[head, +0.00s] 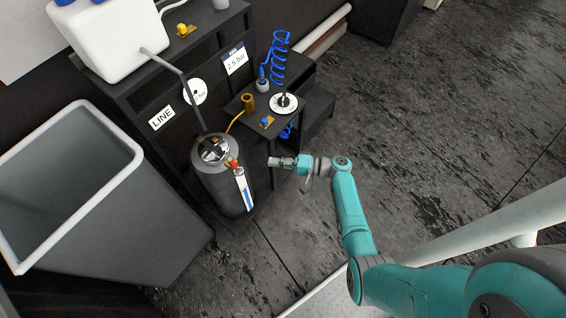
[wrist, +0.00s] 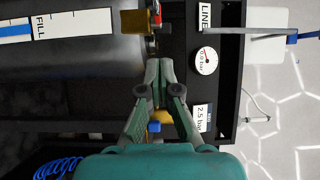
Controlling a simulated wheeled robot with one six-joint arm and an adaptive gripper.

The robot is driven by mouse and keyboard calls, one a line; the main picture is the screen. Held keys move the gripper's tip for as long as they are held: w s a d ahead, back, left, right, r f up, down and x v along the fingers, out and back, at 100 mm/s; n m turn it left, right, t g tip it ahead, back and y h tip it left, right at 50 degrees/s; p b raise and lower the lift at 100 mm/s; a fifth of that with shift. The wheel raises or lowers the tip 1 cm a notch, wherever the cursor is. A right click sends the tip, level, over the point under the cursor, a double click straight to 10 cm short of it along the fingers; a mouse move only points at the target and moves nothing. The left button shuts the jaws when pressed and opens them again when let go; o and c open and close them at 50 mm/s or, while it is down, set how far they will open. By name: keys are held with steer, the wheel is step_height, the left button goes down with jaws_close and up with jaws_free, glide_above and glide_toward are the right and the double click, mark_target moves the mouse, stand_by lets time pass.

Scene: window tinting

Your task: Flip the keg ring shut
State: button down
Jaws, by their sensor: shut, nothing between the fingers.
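The dark keg (head: 213,184) stands on a low black base in the head view, with a fill strip (head: 243,188) and a red-handled brass fitting (head: 232,163) at its upper right side. Its top (head: 213,149) carries small pale and dark parts. I cannot tell which is the ring or how it sits. My gripper (head: 274,161) is shut and empty, to the right of the keg's top and apart from it. In the wrist view my gripper (wrist: 159,68) points toward the brass fitting (wrist: 134,21), with the dark keg body (wrist: 75,80) at left. No ring shows clearly there.
A grey bin (head: 130,220) stands left of the keg. Behind is a black bench with a LINE sign (head: 161,118), a round gauge (head: 200,90) and a 2.5 bar sign (head: 235,62). A small stand (head: 318,103) holds a blue coiled hose (head: 281,58). Floor at right is clear.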

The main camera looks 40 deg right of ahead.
mark_target(236, 168)
steer(key=w+a, duration=0.3)
steer(key=a, duration=0.4)
steer(key=shift+a, duration=0.25)
steer(key=shift+s, duration=0.15)
